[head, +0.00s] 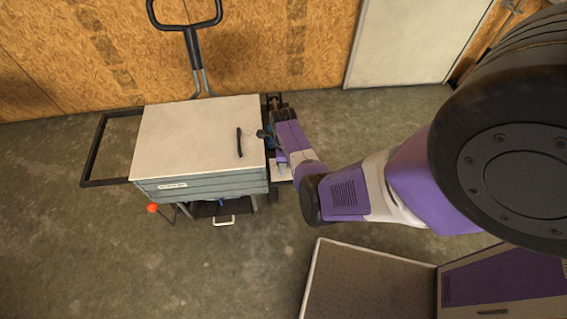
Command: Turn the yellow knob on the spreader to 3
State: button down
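The spreader (195,135) stands on the concrete floor at the left of the head view, a grey box with a closed cream lid and a black handle on the lid. My gripper (264,134) is at the right side of the spreader, by the lid's right edge. I cannot tell whether its fingers are open or shut, or whether they touch anything. I see no yellow knob; the right side of the spreader is partly covered by my wrist and arm.
An orange-red ball end (153,208) sticks out at the spreader's front left. A white pull handle (223,221) is low at its front. A black push handle (186,27) rises behind, against the plywood wall (270,40).

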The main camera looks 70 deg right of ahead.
jog(key=c, duration=0.9)
grip_release()
jog(key=shift+c, duration=0.2)
jog(key=shift+r+p, duration=0.5)
jog(key=shift+r, duration=3.45)
